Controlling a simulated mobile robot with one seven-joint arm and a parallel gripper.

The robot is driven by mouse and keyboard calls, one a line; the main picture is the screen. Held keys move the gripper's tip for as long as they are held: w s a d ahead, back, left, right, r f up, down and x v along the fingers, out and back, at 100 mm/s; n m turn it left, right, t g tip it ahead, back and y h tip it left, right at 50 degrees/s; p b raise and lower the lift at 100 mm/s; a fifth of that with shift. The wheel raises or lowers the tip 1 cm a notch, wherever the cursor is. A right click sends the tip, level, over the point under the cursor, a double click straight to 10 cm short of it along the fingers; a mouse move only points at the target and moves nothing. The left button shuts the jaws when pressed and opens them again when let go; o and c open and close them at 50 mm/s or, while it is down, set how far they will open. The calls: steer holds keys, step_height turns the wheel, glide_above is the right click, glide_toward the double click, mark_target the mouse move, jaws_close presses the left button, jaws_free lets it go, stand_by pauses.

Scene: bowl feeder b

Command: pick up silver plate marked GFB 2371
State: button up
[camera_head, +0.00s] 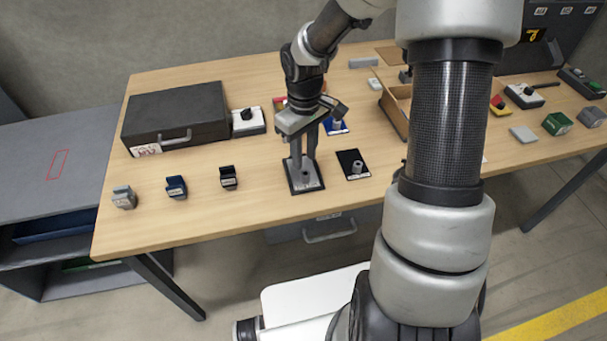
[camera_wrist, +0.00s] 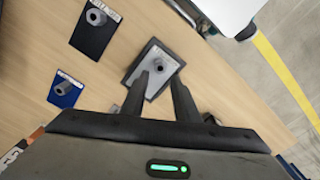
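A silver plate (camera_wrist: 157,55) with a dark edge, a short upright knob and a white label strip lies on the table in the wrist view; the label is too small to read. In the head view it is the plate (camera_head: 307,184) below my gripper (camera_head: 302,165). My gripper points down with its fingers apart. In the wrist view the fingertips (camera_wrist: 160,77) reach over the near part of the plate, and the knob shows between and just beyond them. Whether they touch the plate cannot be told.
A black plate (camera_head: 354,158) with a knob lies to the right, and a blue plate (camera_head: 335,127) lies behind. Three small blocks (camera_head: 176,187) stand at left. A dark case (camera_head: 176,112) and a wooden tray (camera_head: 393,112) stand behind. The table's front edge is close.

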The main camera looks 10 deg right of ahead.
mark_target(304, 173)
step_height(304, 173, down, 6)
steer(key=shift+f+b, duration=0.25)
steer(key=shift+b, duration=0.2)
jaws_close()
